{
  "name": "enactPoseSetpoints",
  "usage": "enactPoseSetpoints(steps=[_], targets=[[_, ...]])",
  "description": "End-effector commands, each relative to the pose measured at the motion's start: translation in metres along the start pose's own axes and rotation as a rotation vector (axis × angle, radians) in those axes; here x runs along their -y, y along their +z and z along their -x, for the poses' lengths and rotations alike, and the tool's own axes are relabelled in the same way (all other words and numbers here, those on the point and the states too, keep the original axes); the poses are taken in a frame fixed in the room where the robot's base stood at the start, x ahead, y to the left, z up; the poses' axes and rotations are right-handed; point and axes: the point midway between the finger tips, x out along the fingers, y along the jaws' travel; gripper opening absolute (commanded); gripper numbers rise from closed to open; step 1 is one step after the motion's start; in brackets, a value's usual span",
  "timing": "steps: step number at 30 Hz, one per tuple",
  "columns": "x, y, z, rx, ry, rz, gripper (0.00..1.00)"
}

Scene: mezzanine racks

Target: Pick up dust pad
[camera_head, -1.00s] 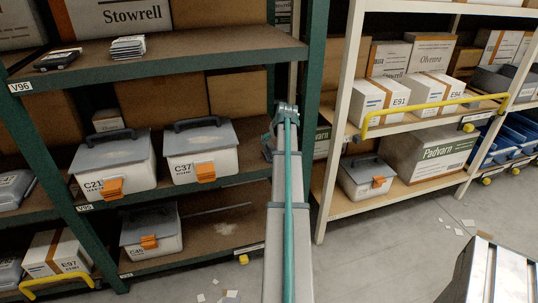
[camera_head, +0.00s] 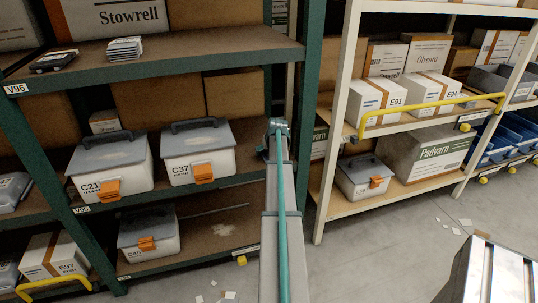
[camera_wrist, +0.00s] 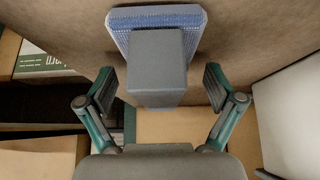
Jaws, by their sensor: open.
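The dust pad shows in the wrist view as a blue textured pad (camera_wrist: 190,18) with a grey block-shaped handle (camera_wrist: 157,62). It is against a brown board surface (camera_wrist: 240,30), with the handle facing the camera. My gripper (camera_wrist: 159,88) is open, with one teal finger on each side of the handle and a clear gap on both sides. Nothing is held. In the head view I cannot make out the pad, and my gripper is hidden beyond my arm.
Green-framed shelves on the left hold lidded bins C21 (camera_head: 110,168) and C37 (camera_head: 198,155), with another bin (camera_head: 148,233) below. A cream rack (camera_head: 336,130) with cartons stands to the right. A silver case (camera_head: 490,275) is at the lower right. White scraps lie on the floor.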

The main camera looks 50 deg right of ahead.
Motion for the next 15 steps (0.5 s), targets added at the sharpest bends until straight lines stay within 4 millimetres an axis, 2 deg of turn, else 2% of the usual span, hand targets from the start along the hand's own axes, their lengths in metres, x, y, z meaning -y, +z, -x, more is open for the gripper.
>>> enactPoseSetpoints(steps=[2,12,15], targets=[[0.0,0.0,0.0003,0.0,0.0,0.0,0.92],[-0.0001,0.0,0.0006,0.0,0.0,0.0,0.35],[-0.0001,-0.0001,0.0007,-0.001,0.0,0.0,0.21]])
